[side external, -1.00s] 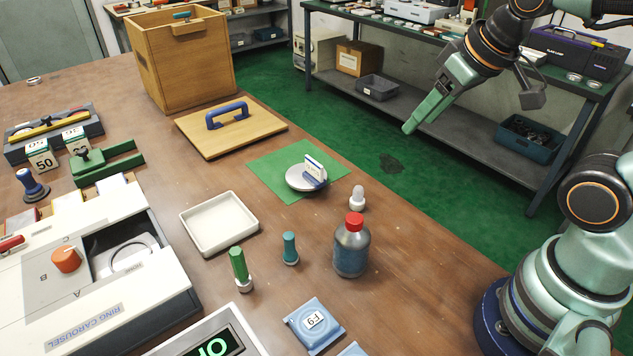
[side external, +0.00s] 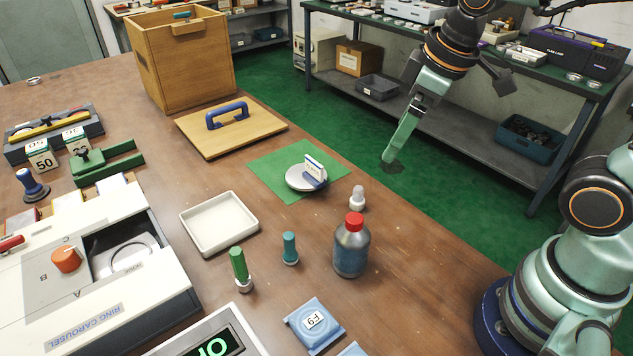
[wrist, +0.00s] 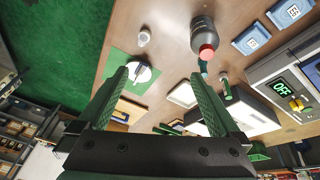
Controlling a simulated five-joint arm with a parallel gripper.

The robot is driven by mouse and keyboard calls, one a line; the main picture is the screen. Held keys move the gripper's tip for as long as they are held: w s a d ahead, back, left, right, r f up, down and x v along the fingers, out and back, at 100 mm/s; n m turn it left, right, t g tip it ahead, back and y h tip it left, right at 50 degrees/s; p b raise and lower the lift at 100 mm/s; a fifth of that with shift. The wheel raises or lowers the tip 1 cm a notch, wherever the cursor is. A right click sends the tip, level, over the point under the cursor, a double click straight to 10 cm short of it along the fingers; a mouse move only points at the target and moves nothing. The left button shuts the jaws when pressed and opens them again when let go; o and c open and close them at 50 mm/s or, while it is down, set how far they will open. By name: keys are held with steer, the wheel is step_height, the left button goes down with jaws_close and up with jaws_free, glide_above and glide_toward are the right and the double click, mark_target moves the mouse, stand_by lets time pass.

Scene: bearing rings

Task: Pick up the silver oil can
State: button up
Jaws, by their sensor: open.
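A grey bottle-shaped container with a red cap (side external: 351,252) stands upright near the table's right edge; I cannot tell whether it is the silver oil can. It also shows at the top of the wrist view (wrist: 203,32). A small silver-grey piece with a pale rounded top (side external: 357,199) stands just behind it. A silver disc (side external: 299,180) with a white-and-blue block on it lies on a green mat (side external: 270,165). My gripper (side external: 388,158) is in the air beyond the table's right edge, pointing down, apart from all of these. In the wrist view its fingers (wrist: 158,75) are spread and empty.
A white tray (side external: 219,249), a green-handled piece (side external: 239,268) and a teal peg (side external: 290,248) stand left of the bottle. A wooden board with a blue handle (side external: 205,140) and a wooden box (side external: 170,80) are behind. The ring carousel (side external: 110,300) fills the front left.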

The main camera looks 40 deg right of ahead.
mark_target(353, 216)
steer(key=a+f+n+g, duration=0.1)
steer(key=a+f+n, duration=0.1)
steer(key=a+n, duration=0.1)
steer(key=a+f+n+g, duration=0.1)
steer(key=a+f+n, duration=0.1)
steer(key=a+n, duration=0.1)
steer(key=a+f+n+g, duration=0.1)
steer(key=a+n, duration=0.1)
steer(key=n, duration=0.2)
steer(key=shift+w+a+f+n+g+h, duration=0.15)
steer(key=shift+a+f+n+g+h, duration=0.15)
steer(key=shift+a+f+g, duration=0.1)
step_height(353, 216, down, 7)
steer(key=shift+r, duration=0.1)
steer(key=shift+s+f, duration=0.15)
steer(key=shift+f, duration=1.15)
steer(key=shift+s+f, duration=0.1)
steer(key=shift+f, duration=1.2)
jaws_close()
